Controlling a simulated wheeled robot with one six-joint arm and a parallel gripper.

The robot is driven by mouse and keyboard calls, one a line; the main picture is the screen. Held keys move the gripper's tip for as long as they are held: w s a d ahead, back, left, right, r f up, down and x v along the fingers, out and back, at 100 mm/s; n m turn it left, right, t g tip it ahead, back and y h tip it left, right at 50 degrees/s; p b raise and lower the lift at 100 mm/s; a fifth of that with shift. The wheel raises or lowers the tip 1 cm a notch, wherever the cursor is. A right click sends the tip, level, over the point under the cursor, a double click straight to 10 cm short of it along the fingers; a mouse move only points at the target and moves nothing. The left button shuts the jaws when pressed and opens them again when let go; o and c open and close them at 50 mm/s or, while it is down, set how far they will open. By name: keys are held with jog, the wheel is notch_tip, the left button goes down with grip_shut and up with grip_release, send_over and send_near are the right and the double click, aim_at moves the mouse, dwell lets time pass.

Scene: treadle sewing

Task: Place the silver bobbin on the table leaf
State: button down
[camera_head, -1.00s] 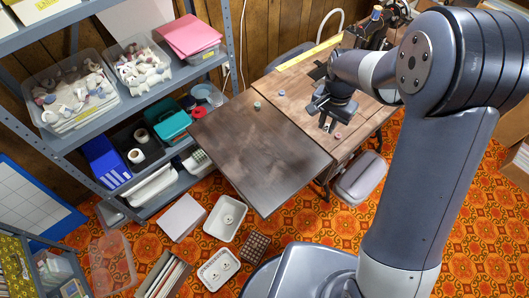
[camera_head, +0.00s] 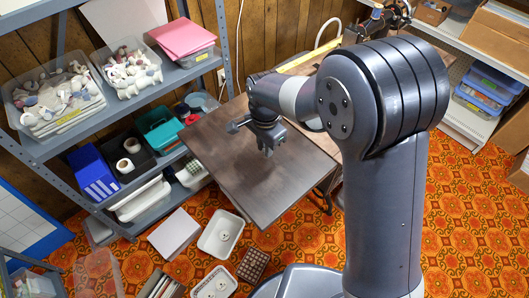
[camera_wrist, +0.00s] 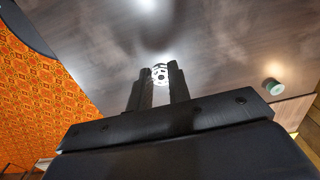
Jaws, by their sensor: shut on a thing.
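My gripper (camera_head: 267,150) is over the dark wooden table leaf (camera_head: 225,165) in the head view. In the wrist view my gripper (camera_wrist: 159,80) is shut on the silver bobbin (camera_wrist: 160,72), a small pale disc with holes held between the fingertips. The table leaf (camera_wrist: 225,45) fills most of the wrist view beyond the bobbin. I cannot tell how large the gap between bobbin and leaf is. In the head view the bobbin is too small to make out.
The sewing machine (camera_head: 375,22) is at the back of the table. A grey shelf unit (camera_head: 75,130) stands left of the table. The front of the leaf is clear.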

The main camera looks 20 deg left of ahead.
jog(key=shift+f, duration=1.75)
jog(key=shift+f, duration=0.15)
jog(key=c, duration=1.3)
grip_release()
notch_tip(320, 180, up, 12)
jog(key=shift+r+p, duration=0.2)
jog(key=shift+p, duration=0.15)
